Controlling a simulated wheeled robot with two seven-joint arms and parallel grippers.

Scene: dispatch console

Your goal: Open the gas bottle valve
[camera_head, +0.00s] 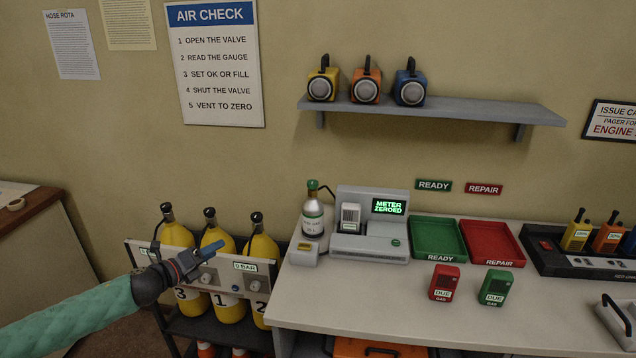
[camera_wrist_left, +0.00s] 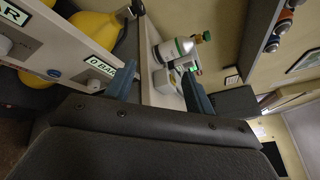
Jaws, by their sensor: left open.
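The small silver gas bottle (camera_head: 313,215) stands upright at the left of the desk, beside the meter. It has a green-and-white label and a green valve (camera_head: 313,185) on top, with a dark hose arching away. The bottle also shows, turned sideways, in the left wrist view (camera_wrist_left: 172,50), with its green valve (camera_wrist_left: 203,37). My left gripper (camera_head: 205,258) is open and empty. In the head view it overlaps the gauge panel in front of the yellow cylinders, left of the bottle and apart from it. Its blue fingers (camera_wrist_left: 160,88) show in the wrist view. My right gripper is out of view.
Yellow cylinders (camera_head: 228,306) stand behind a gauge panel (camera_head: 260,284) left of the desk (camera_head: 420,306). The grey meter (camera_head: 350,243) reads "METER ZEROED". Green (camera_head: 438,239) and red (camera_head: 492,243) trays lie right of it. Two detectors stand in front. The desk's front middle is clear.

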